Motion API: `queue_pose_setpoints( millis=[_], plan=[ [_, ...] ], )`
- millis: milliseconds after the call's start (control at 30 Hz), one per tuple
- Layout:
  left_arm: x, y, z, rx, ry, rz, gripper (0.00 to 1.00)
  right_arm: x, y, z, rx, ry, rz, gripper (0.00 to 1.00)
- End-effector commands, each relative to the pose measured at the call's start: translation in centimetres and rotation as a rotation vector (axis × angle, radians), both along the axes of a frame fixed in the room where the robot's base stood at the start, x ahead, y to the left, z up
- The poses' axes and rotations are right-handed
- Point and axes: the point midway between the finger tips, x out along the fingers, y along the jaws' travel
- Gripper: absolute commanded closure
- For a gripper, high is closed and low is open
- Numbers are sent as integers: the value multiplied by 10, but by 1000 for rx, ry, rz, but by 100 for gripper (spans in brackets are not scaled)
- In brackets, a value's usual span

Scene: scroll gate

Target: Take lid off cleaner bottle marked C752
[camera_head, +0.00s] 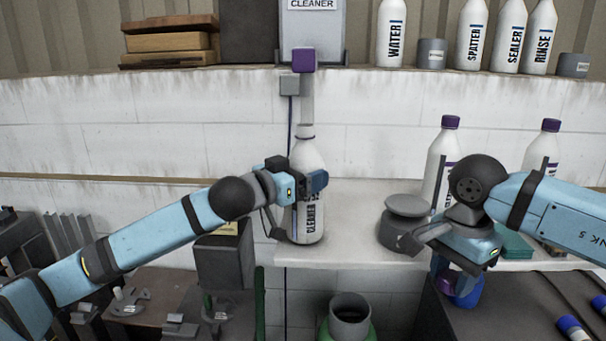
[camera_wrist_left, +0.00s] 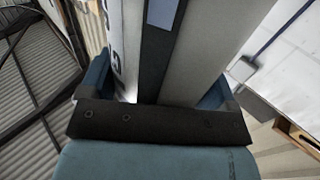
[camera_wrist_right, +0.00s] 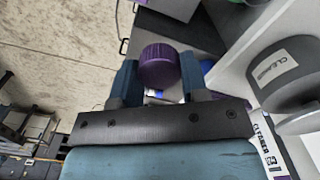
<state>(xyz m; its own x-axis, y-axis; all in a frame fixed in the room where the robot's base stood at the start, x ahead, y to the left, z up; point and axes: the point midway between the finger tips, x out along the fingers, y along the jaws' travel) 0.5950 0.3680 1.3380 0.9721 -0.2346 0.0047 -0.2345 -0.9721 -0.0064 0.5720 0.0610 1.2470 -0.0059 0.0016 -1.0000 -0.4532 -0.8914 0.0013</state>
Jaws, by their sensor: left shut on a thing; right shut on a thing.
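The white cleaner bottle (camera_head: 306,160) stands upright at the left end of the white shelf, below the wall dispenser. Its neck shows with no lid on it. Its label reads CLEANER; the code is partly hidden by my left gripper. My left gripper (camera_head: 316,183) is shut on the bottle's body, which fills the left wrist view (camera_wrist_left: 205,50). My right gripper (camera_head: 460,292) is shut on a purple lid (camera_wrist_right: 159,66), away from the bottle, in front of the shelf's edge on the right. The lid is mostly hidden by the fingers in the head view.
The wall dispenser (camera_head: 313,30) marked CLEANER has a purple block (camera_head: 303,60) on its front. Two purple-capped bottles (camera_head: 441,150) (camera_head: 549,150) stand at the right of the shelf (camera_head: 350,200). A grey round container (camera_head: 404,222) sits beside my right arm. A green-based container (camera_head: 349,318) stands below.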

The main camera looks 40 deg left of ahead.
Motion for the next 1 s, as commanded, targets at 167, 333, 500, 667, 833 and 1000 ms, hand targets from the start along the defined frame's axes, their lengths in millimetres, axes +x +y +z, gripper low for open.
queue_pose_setpoints(
  millis=[167, 333, 500, 667, 833, 1000],
  plan=[
    [0, 0, -6, -1, -3, 0, 84, 0, 0, 1, 0, 0, 0, 88],
    [0, 0, -6, -1, -3, 0, 84, 0, 0, 0, 0, 0, 0, 88],
    [0, 0, -9, 0, -2, 0, 4, 0, 0, -1, 0, 0, 0, 88],
    [0, 0, -9, 0, -2, 0, 0, 0, 0, -1, 0, 0, 0, 88],
    [-1, 1, -5, 0, -1, 0, 0, 0, 0, 1, 0, 0, 0, 88],
    [-20, 6, -10, 1, 1, 1, 0, 0, 0, -8, 0, 0, 0, 88]
  ],
)
